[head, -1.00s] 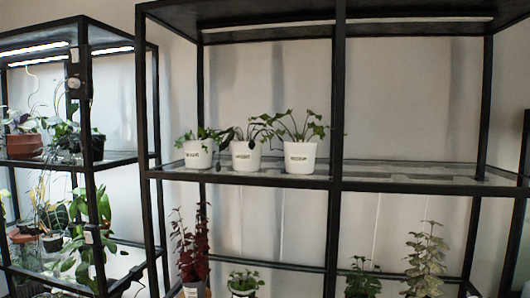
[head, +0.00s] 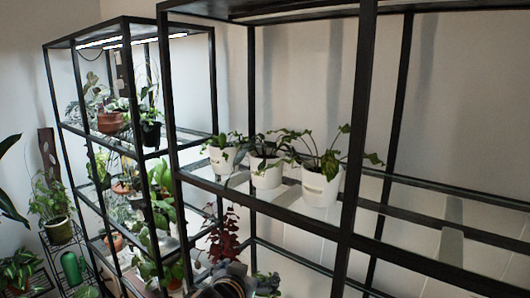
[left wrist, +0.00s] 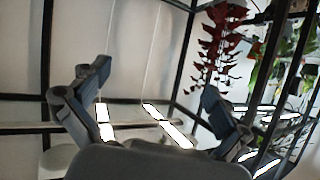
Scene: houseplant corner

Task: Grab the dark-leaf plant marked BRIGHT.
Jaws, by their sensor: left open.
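The dark-leaf plant (head: 224,232) with red-brown leaves stands on the lower shelf of the near rack in the head view. Its pot is hidden there behind my left gripper (head: 228,270), and I see no readable BRIGHT mark. In the left wrist view its dark red leaves (left wrist: 220,42) show at the upper right, beyond the right-hand finger. My left gripper (left wrist: 155,95) has its two fingers spread wide with nothing between them. It is near the plant but apart from its leaves. My right gripper is not in view.
Three white-potted green plants (head: 267,172) stand on the upper shelf, labels too small to read. A small green plant (head: 266,283) is low, right of my gripper. Black posts (head: 362,130) and shelf edges bound the rack. A fuller rack (head: 125,150) stands at left.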

